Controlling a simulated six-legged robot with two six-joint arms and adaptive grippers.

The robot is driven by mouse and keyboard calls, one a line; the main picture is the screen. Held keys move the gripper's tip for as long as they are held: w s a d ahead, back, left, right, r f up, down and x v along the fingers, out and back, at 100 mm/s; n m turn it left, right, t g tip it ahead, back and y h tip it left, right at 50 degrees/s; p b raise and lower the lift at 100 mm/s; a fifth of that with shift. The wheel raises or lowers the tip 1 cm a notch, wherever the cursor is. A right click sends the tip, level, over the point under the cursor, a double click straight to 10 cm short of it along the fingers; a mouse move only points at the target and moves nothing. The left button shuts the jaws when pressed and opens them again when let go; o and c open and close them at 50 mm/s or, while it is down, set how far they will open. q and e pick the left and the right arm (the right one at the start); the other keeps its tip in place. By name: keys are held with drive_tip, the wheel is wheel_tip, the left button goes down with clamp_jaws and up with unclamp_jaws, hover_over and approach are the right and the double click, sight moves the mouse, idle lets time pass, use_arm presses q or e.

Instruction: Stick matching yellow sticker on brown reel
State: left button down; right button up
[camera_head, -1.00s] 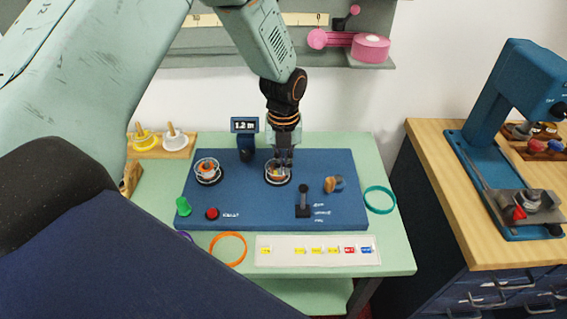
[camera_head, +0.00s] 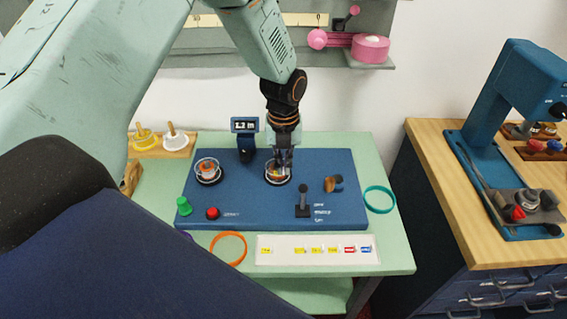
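The sticker strip (camera_head: 283,255) lies along the front of the green table, with several yellow stickers (camera_head: 317,251), a red one and a blue one on it. On the blue board, one reel (camera_head: 208,169) with orange-brown on it sits at the left. A second reel (camera_head: 278,178) sits in the middle, mostly covered by my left gripper. My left gripper (camera_head: 279,166) points down right at this middle reel; its fingertips are too small and hidden to tell open from shut. Whether a sticker is on either reel cannot be told. My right gripper is not in view.
A small display (camera_head: 244,125) stands behind the reels. A black lever (camera_head: 303,201), red button (camera_head: 212,213) and green knob (camera_head: 184,206) are on the board. Orange ring (camera_head: 228,248) and teal ring (camera_head: 380,199) lie on the table. A blue press (camera_head: 510,130) stands on the right bench.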

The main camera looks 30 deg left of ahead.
use_arm(q)
drive_tip(key=shift+s, duration=0.1)
drive_tip(key=c, duration=1.4)
unclamp_jaws()
drive_tip(key=shift+c, duration=0.2)
wheel_tip(320, 180, up, 7)
drive_tip(key=p, duration=0.6)
drive_tip(key=shift+f, duration=0.1)
